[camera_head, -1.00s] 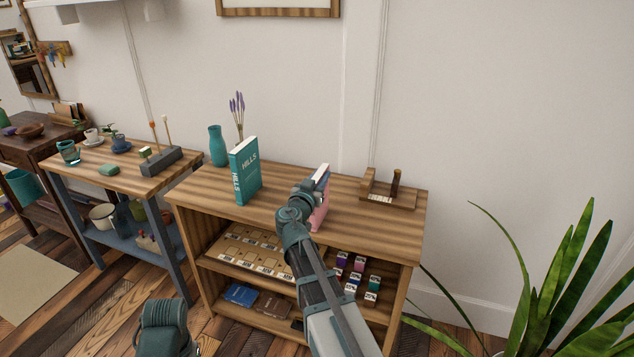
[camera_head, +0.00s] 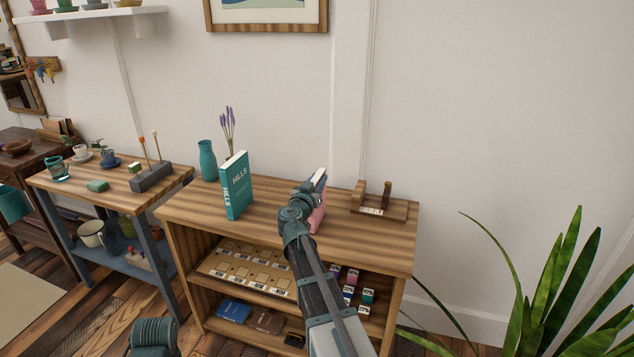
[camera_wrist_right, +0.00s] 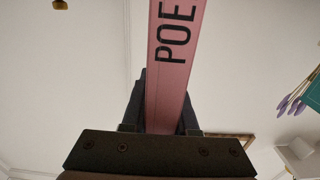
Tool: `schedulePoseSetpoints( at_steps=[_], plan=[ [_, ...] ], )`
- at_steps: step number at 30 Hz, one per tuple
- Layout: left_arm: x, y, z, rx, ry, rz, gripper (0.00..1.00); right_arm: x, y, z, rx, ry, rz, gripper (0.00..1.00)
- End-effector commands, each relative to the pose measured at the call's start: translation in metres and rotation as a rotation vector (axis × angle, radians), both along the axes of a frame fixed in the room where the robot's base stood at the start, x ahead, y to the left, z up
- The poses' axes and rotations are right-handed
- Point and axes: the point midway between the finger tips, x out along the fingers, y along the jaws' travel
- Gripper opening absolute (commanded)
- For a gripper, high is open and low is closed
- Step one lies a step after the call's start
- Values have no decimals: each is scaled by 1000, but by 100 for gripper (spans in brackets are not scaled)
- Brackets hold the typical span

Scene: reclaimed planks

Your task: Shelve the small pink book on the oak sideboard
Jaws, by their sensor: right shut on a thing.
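The small pink book (camera_head: 318,217) is upright in my right gripper (camera_head: 313,198), over the middle right of the oak sideboard (camera_head: 270,205). The gripper and arm hide part of the book. I cannot tell whether its lower edge touches the top. In the right wrist view, the pink spine (camera_wrist_right: 172,75) with the letters POE stands between the two dark fingers, which are shut on it. A small wooden rack (camera_head: 395,213) with an upright end and a white label sits to the right of the book, apart from it. My left gripper's fingers do not show.
A teal HILLS book (camera_head: 236,185) stands upright left of my gripper. Behind it is a teal vase (camera_head: 207,160) with lavender. Bare top lies between the HILLS book and my gripper. A leafy plant (camera_head: 545,290) stands at the right.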

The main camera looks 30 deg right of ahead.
Motion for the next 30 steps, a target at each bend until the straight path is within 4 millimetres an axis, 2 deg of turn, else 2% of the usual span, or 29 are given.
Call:
schedulePoseSetpoints(
  at_steps=[18, 19, 24, 30],
  plan=[
    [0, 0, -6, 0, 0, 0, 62, 0, 0, -6, 0, 0, 0, 0],
    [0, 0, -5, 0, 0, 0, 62, 0, 0, -5, -1, 1, 0, 31],
    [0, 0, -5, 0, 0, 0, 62, 0, 0, -4, 0, 0, 0, 61],
    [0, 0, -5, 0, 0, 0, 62, 0, 0, -5, 0, 0, 0, 62]
  ],
)
